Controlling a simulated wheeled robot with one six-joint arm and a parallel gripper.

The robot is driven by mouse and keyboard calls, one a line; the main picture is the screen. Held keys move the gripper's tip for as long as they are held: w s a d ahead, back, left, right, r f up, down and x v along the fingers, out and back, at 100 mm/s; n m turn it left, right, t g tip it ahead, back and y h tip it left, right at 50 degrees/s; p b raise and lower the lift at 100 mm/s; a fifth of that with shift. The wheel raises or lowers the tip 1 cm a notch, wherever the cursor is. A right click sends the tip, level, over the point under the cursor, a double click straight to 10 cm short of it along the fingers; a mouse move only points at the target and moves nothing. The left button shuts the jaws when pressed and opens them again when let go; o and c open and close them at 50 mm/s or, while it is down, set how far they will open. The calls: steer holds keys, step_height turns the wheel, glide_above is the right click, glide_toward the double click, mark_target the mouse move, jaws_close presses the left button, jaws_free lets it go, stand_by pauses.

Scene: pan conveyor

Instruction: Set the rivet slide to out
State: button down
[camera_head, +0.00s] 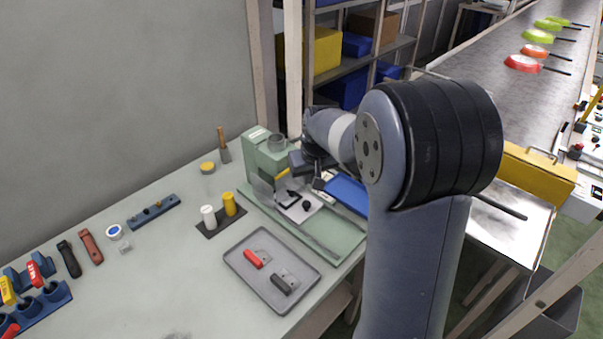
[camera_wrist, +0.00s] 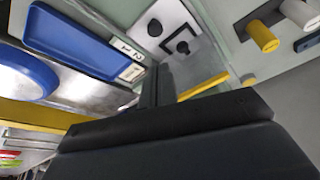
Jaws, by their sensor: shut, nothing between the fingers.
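The rivet slide (camera_head: 300,214) is a pale plate with a black knob (camera_head: 306,206) and a black square frame. It sits on the base of the green press (camera_head: 262,158). In the wrist view the slide (camera_wrist: 172,16), its knob (camera_wrist: 154,27) and the black frame (camera_wrist: 182,46) show beyond my fingers. My gripper (camera_head: 318,184) is shut and empty, pointing down over the right side of the press, near the slide. In the wrist view my gripper (camera_wrist: 157,84) shows its dark fingers together, apart from the knob. My arm hides part of the press's right side.
A blue tray (camera_head: 346,195) lies just right of the slide. A yellow bar (camera_wrist: 204,86) and a clear guard (camera_head: 262,188) are close to my gripper. White and yellow cylinders (camera_head: 229,204) stand left, and a grey tray (camera_head: 240,263) with handles lies in front.

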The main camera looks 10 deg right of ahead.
glide_above(302, 201)
steer(key=s, duration=0.2)
step_height(302, 201, down, 9)
steer(key=shift+d+r+p, duration=0.1)
steer(key=shift+r+p, duration=0.1)
steer(key=shift+p, duration=0.15)
steer(key=s+d+b, duration=0.1)
steer(key=s+d, duration=0.1)
steer(key=s, duration=0.1)
steer(key=s+d+b, duration=0.1)
steer(key=s+d, duration=0.2)
steer(key=s, duration=0.1)
steer(key=s+d+b, duration=0.2)
steer(key=s, duration=0.2)
steer(key=shift+s+d, duration=0.25)
steer(key=shift+d, duration=0.1)
steer(key=shift+s+d, duration=0.1)
steer(key=shift+s, duration=0.1)
